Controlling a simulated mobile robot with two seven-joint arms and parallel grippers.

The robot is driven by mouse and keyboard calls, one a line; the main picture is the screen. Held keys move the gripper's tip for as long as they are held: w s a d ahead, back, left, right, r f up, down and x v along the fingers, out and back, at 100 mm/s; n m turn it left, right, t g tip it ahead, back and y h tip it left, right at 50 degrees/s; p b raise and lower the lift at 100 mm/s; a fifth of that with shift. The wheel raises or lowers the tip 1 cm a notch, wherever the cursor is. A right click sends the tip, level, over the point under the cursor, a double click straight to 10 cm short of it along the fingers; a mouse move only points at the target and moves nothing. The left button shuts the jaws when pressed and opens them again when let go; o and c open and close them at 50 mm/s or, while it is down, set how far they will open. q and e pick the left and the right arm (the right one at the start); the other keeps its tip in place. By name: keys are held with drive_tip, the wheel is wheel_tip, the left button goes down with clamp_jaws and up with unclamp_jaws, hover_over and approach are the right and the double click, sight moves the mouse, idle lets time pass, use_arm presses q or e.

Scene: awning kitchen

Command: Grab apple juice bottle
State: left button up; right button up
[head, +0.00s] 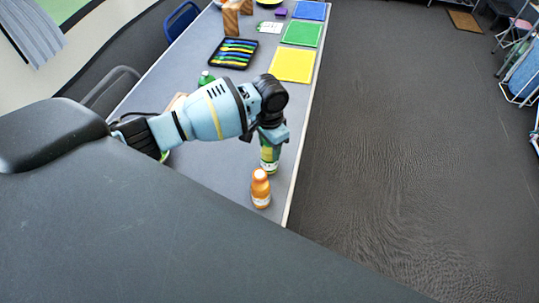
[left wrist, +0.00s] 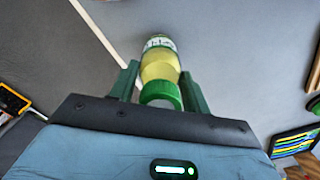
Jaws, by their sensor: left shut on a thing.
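The apple juice bottle (head: 269,157), with a green cap, pale yellow-green body and green-and-white label, is near the right edge of the grey table (head: 222,181). My left gripper (head: 271,133) reaches over it from above and is shut on it. In the left wrist view the bottle (left wrist: 160,66) sits between the two green fingers of the gripper (left wrist: 160,82), its green cap toward the camera. I cannot tell whether its base touches the table. My right gripper is not in view.
An orange bottle (head: 260,188) stands close in front of the juice bottle. A green-topped item (head: 206,77) is partly hidden behind my left arm. Farther back are a black tray (head: 212,63) of coloured utensils and yellow (head: 293,65), green (head: 302,33) and blue mats (head: 311,10).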

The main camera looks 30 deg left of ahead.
use_arm(q)
drive_tip(key=shift+r, duration=0.1)
